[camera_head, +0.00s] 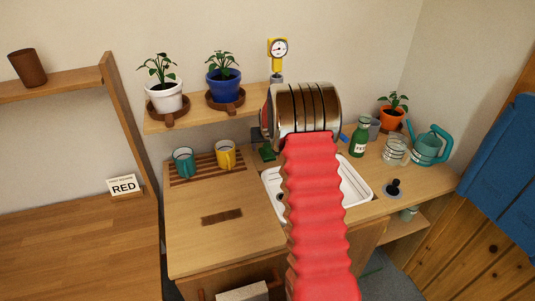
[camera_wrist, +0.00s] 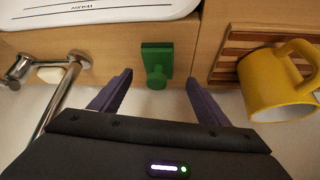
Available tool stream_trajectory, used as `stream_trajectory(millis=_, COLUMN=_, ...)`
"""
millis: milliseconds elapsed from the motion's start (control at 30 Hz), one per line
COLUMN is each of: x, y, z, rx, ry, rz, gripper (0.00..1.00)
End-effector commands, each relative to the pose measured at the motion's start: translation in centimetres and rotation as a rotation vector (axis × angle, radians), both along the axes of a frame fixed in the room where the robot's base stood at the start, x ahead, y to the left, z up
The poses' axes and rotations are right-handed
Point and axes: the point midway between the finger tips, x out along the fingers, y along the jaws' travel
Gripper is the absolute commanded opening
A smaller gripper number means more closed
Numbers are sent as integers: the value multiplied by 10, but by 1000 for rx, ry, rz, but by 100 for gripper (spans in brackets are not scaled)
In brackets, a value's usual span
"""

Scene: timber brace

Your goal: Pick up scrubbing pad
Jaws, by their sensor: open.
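The scrubbing pad appears to be the green block with a round knob (camera_wrist: 157,57) at the back of the counter, between the sink and the slatted rack. It also shows as a small green shape in the head view (camera_head: 266,153), left of my arm. My gripper (camera_wrist: 158,78) is open and empty in the wrist view. Its two dark fingers are spread left and right, with the pad's knob between and slightly beyond the fingertips. I cannot tell the height of the fingers above the pad.
A yellow mug (camera_wrist: 275,85) lies close to the right finger in the wrist view, by the slatted rack (camera_wrist: 235,52). A chrome tap (camera_wrist: 58,95) is close on the left, and the white sink (camera_wrist: 90,12) lies beyond. A teal mug (camera_head: 183,162) stands on the rack.

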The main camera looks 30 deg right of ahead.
Motion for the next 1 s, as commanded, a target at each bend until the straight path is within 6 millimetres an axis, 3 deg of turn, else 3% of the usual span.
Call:
stream_trajectory(millis=267, x=2, y=-1, z=-4, rx=0, ry=0, rz=0, gripper=69)
stream_trajectory(millis=700, x=22, y=-13, z=-41, rx=0, ry=0, rz=-1, gripper=69)
stream_trajectory(millis=1000, x=24, y=-14, z=-44, rx=0, ry=-1, rz=-1, gripper=69)
